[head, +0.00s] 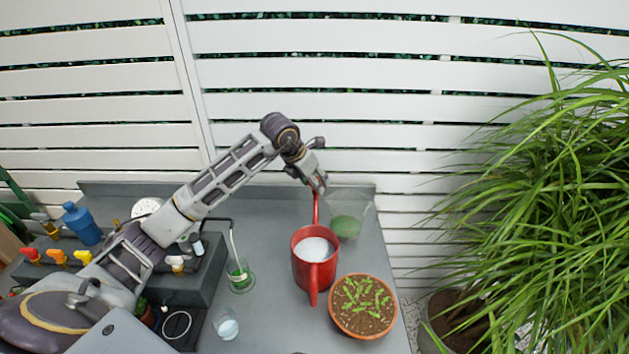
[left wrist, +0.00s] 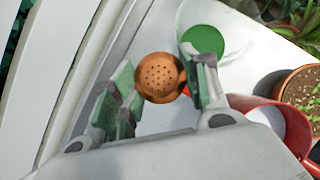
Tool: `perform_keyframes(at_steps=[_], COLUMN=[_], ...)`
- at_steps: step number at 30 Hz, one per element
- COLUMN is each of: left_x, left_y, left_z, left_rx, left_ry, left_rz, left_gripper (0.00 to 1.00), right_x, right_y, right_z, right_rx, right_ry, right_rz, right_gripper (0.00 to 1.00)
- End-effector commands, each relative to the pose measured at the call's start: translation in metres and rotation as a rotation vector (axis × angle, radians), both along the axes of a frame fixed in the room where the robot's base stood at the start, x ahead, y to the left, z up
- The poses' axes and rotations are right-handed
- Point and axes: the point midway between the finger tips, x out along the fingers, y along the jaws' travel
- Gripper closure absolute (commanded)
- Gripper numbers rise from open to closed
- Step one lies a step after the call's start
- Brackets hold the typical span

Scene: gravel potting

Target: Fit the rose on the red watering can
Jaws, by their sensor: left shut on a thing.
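The red watering can (head: 302,272) stands on the grey bench, filled with something white, its handle toward me and its spout (head: 316,208) pointing to the back. My left gripper (head: 319,187) is right at the spout's tip. In the left wrist view the copper-coloured rose (left wrist: 160,77), with its holed face toward the camera, sits between the fingers of the left gripper (left wrist: 160,100), which are shut on it. The can's red rim (left wrist: 250,102) shows at the right. Whether the rose touches or sits on the spout is hidden. My right gripper is not in view.
A clear container with green contents (head: 346,226) stands close right of the spout. A terracotta pot of seedlings (head: 361,330) is right of the can. A glass with green contents (head: 240,279) and a small cup (head: 226,325) stand left. A large grassy plant (head: 560,200) fills the right.

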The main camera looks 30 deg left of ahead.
Motion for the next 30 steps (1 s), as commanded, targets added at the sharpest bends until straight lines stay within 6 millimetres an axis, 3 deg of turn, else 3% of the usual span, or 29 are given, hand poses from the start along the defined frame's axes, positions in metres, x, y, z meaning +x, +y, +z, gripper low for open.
perform_keyframes(at_steps=[22,23,28,30], left_x=[0.0001,0.0001,0.0001,0.0000], left_y=[0.0001,0.0001,0.0001,0.0001], left_z=[-0.0037,-0.0037,-0.0037,-0.0037], left_rx=[0.000,0.000,0.000,0.000], left_ry=[0.000,0.000,0.000,0.000], left_rz=[0.000,0.000,0.000,0.000], left_gripper=[0.77,0.53,0.32,0.30], right_x=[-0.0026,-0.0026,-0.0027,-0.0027], right_y=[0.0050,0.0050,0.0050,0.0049], right_z=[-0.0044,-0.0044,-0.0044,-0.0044], right_rx=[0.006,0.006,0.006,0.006], right_ry=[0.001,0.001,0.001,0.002], right_rz=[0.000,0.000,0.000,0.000], right_gripper=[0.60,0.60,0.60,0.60])
